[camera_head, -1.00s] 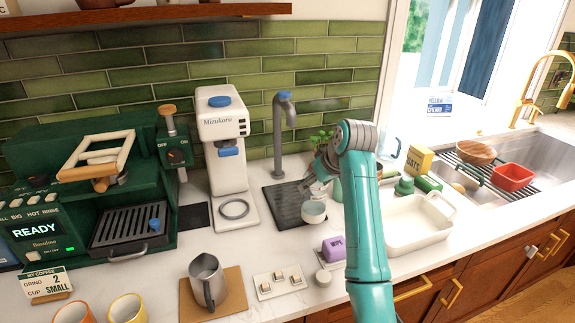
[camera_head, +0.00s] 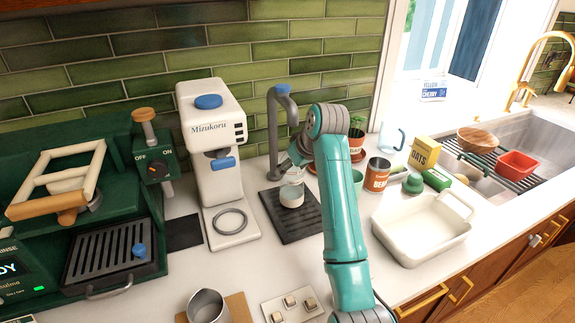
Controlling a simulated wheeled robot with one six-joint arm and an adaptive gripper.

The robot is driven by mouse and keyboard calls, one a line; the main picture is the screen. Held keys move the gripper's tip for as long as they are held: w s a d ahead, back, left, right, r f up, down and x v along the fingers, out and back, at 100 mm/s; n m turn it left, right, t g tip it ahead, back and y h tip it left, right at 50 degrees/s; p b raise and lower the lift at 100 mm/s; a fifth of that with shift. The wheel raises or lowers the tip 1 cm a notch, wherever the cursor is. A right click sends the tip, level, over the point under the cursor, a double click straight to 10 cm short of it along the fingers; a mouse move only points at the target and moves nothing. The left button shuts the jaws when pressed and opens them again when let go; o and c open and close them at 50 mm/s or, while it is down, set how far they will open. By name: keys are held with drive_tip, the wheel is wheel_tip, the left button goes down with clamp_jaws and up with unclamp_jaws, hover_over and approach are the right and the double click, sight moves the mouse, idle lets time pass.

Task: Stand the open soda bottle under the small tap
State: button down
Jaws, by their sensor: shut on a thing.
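The small tap (camera_head: 272,135) is a grey gooseneck with a blue lever on top, standing at the tiled wall. A black ribbed drip mat (camera_head: 305,228) lies in front of it. My gripper (camera_head: 296,168), partly hidden by my teal arm, is shut on a pale, rounded vessel, seemingly the soda bottle (camera_head: 291,196). Its lower part shows over the mat's back half, near and below the tap's spout. Its mouth is hidden by the gripper. I cannot tell whether its base touches the mat.
A white Mizukoru machine (camera_head: 213,125) stands left of the mat. A bean tin (camera_head: 377,174), a potted plant (camera_head: 356,138) and a white baking dish (camera_head: 420,240) are to the right. A metal jug (camera_head: 207,306) and a switch plate (camera_head: 291,303) are in front.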

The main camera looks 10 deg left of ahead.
drive_tip(key=shift+s+f, duration=0.1)
drive_tip(key=shift+f, duration=0.15)
drive_tip(key=shift+c, duration=0.6)
unclamp_jaws()
drive_tip(key=v, duration=1.2)
